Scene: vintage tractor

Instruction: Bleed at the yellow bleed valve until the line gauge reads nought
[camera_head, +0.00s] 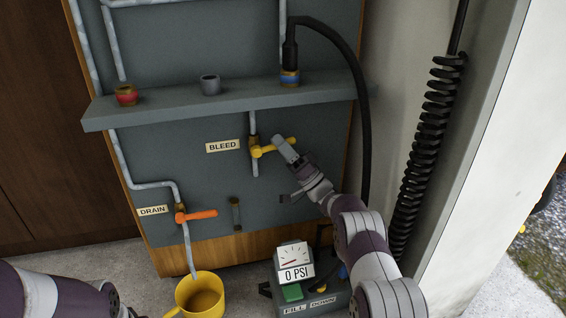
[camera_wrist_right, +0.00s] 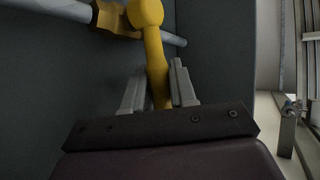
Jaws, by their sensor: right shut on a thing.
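The yellow bleed valve (camera_head: 262,151) sits on a brass fitting under the shelf, beside the BLEED label (camera_head: 223,146). Its lever points to the right and slightly up. My right gripper (camera_head: 284,147) is shut on this lever. In the right wrist view the yellow lever (camera_wrist_right: 153,50) runs down between the two fingers (camera_wrist_right: 158,88). The gauge (camera_head: 293,256) stands on the grey box at the floor, and its plate reads 0 PSI. My left gripper is out of view; only part of my left arm shows at the lower left.
An orange drain lever (camera_head: 198,215) is at the lower left of the panel. A yellow mug (camera_head: 201,293) stands under its pipe. The grey shelf (camera_head: 235,101) juts out above the valve. A black hose (camera_head: 364,110) and a coiled cord (camera_head: 425,140) hang on the right.

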